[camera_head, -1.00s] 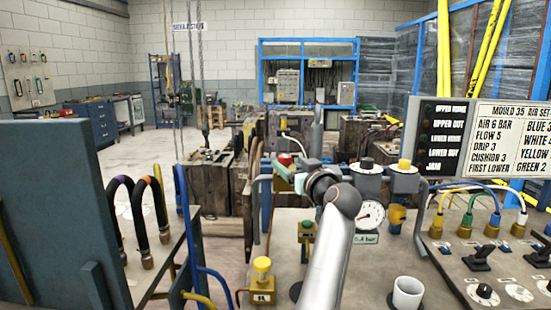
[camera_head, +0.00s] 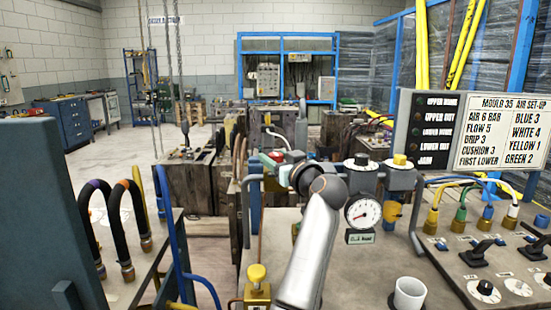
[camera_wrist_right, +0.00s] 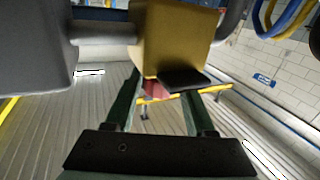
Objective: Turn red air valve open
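The red air valve (camera_head: 278,155) shows as a small red patch near the left end of the air unit, mostly hidden by my right wrist. My right gripper (camera_head: 272,162) is at it, its fingers hard to make out there. In the right wrist view the fingers (camera_wrist_right: 163,95) stand apart, with a red part (camera_wrist_right: 154,89) between them under a brass-coloured block (camera_wrist_right: 172,38). A dark pad on the right overlaps the red part; I cannot tell whether it touches. The pressure gauge (camera_head: 363,214) sits right of my forearm. My left gripper is not in view.
Black and yellow knobs (camera_head: 399,161) top the air unit. A brass valve with a yellow button (camera_head: 257,275) and a white cup (camera_head: 408,294) stand on the bench (camera_head: 375,262). Hoses and switches fill the right. A dark panel (camera_head: 40,220) stands left.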

